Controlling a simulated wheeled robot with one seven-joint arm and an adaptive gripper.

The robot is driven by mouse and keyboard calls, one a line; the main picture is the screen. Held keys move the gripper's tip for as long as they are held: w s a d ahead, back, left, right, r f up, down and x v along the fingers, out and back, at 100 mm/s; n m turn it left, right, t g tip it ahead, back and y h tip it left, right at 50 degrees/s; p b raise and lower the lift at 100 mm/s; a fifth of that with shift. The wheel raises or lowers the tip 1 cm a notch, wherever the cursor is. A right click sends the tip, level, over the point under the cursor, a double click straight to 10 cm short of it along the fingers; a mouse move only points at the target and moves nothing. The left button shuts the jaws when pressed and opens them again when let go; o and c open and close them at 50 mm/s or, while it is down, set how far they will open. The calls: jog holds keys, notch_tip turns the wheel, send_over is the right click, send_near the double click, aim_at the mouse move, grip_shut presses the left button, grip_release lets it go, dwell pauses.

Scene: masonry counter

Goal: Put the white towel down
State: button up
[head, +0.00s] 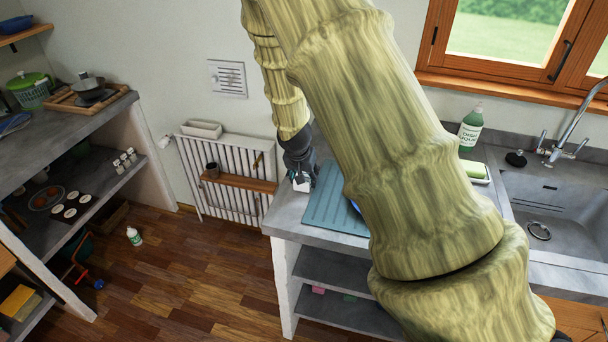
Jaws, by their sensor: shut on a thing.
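My gripper (302,177) is at the left end of the grey counter (285,213), pointing down, partly hidden by its own dark body. It is shut on a small white thing, which looks like the white towel (302,187). Only a little of the towel shows, below the fingers and close to the counter top. I cannot tell whether it touches the counter. My arm hides much of the middle of the view.
A blue-green ribbed mat (331,211) lies just right of my gripper. A white radiator (220,165) with a wooden shelf (240,182) stands to the left. A green soap bottle (470,128) and a sink (565,215) are at the right.

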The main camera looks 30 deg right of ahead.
jog(key=shift+f, duration=0.15)
jog(key=o, duration=1)
jog(key=shift+r, duration=0.35)
jog(key=shift+b+v, duration=1.2)
jog(key=shift+v, duration=4.6)
